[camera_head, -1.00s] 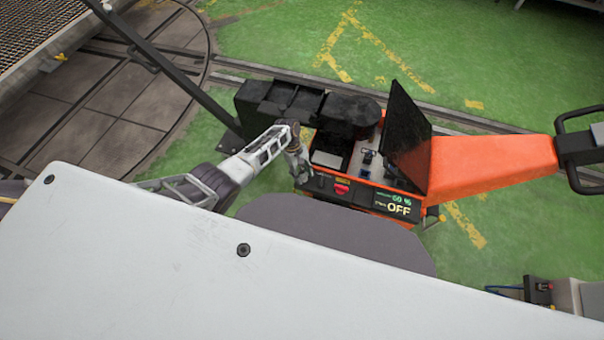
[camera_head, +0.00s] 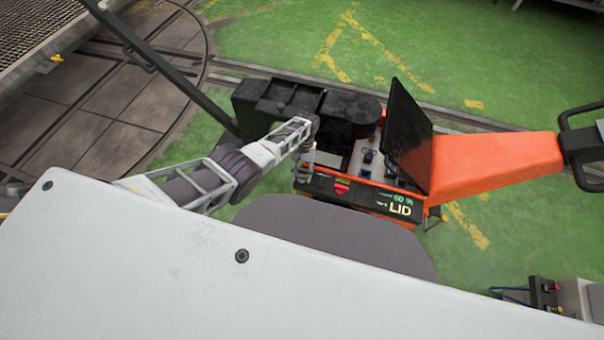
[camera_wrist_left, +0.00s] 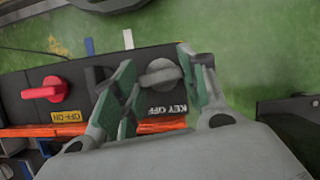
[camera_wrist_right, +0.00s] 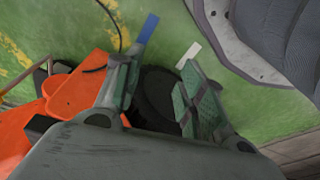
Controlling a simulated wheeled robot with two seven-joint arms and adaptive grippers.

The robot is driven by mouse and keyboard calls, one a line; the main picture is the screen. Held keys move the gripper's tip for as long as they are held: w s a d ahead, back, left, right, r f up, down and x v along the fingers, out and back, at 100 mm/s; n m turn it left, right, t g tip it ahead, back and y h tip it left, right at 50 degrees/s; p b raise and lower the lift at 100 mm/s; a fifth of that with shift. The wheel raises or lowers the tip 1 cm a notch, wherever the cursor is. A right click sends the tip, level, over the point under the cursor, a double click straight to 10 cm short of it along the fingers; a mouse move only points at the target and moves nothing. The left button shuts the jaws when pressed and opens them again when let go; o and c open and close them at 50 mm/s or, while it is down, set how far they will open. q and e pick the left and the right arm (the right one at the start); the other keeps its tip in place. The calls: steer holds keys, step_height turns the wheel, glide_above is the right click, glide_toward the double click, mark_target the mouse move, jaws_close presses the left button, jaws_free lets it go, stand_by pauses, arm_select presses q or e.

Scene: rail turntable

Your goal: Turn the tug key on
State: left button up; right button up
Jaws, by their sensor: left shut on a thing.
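The orange tug (camera_head: 485,162) stands in the middle right of the head view with its black lid (camera_head: 407,135) raised. Its display (camera_head: 398,207) reads 60 % and LID. In the left wrist view the grey tug key (camera_wrist_left: 160,74) sits on a dark panel above an upside-down KEY OFF label. My left gripper (camera_wrist_left: 162,80) has a finger on each side of the key and is shut on it; the exact contact is unclear. In the head view this gripper (camera_head: 303,168) is at the panel's left end. My right gripper (camera_wrist_right: 157,88) is open, with nothing held.
A red switch (camera_wrist_left: 46,89) sits left of the key beside a yellow OFF-ON label (camera_wrist_left: 68,116). A black box-shaped part (camera_head: 262,105) of the tug lies behind the left gripper. The turntable (camera_head: 95,110) is at the upper left. Green floor (camera_head: 275,45) is open behind the tug.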

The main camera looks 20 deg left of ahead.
arm_select(q)
steer(key=shift+d+m+y, duration=0.1)
steer(key=shift+m+y, duration=0.2)
steer(key=shift+m, duration=0.5)
steer(key=o, duration=1)
steer(key=shift+r, duration=0.1)
steer(key=shift+v, duration=5.9)
